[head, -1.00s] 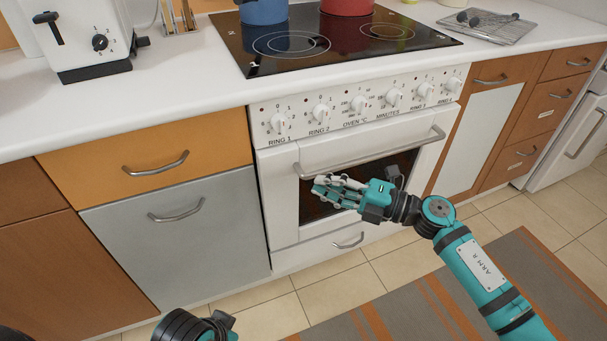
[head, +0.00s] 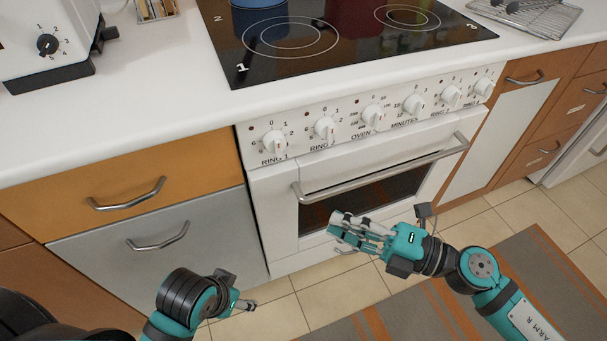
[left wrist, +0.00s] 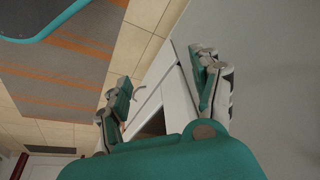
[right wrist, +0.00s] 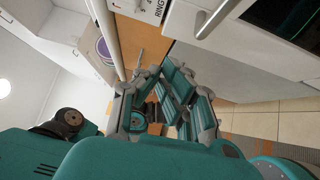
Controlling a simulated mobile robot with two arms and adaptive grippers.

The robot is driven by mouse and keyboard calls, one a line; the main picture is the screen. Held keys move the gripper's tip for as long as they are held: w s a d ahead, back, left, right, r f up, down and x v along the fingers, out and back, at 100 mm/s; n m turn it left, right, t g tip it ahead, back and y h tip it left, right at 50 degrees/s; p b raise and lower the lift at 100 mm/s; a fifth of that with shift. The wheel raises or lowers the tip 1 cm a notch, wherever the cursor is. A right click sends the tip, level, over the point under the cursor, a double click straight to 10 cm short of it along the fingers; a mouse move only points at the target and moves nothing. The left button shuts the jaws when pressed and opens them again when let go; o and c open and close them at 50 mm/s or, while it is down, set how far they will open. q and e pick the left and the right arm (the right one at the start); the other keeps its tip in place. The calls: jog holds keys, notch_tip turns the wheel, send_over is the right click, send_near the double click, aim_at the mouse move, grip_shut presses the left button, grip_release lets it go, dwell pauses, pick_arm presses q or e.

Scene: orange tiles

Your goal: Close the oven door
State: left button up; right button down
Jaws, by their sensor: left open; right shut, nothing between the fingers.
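The white oven door (head: 284,208) has a dark window (head: 365,190) and a long metal handle (head: 385,167) across its upper part. It stands almost upright below the knob panel. I cannot tell whether it is fully shut or slightly ajar. My right gripper (head: 345,225) is shut and empty, in front of the lower window, below the handle and apart from it as far as I can see. The right wrist view shows its fingers (right wrist: 165,95) and the handle (right wrist: 217,18). My left gripper (head: 246,305) is low, left of the oven; the left wrist view shows its fingers (left wrist: 165,90) spread and empty.
The knob panel (head: 350,128) and black cooktop (head: 330,55) are above the door. A grey cabinet front (head: 150,265) and orange drawer (head: 120,180) adjoin at the left. A striped rug (head: 520,270) lies on the tiled floor at the right.

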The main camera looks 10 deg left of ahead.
jog(key=w+a, duration=0.1)
jog(key=a, duration=0.3)
jog(key=w+a, duration=0.2)
jog(key=a, duration=0.2)
jog(key=w+a, duration=0.1)
jog(key=a, duration=0.3)
jog(key=shift+w+r, duration=0.15)
jog(key=shift+r, duration=0.2)
pick_arm(q)
jog(key=shift+s+r, duration=0.2)
jog(key=shift+s, duration=0.55)
pick_arm(e)
jog(key=shift+d, duration=0.1)
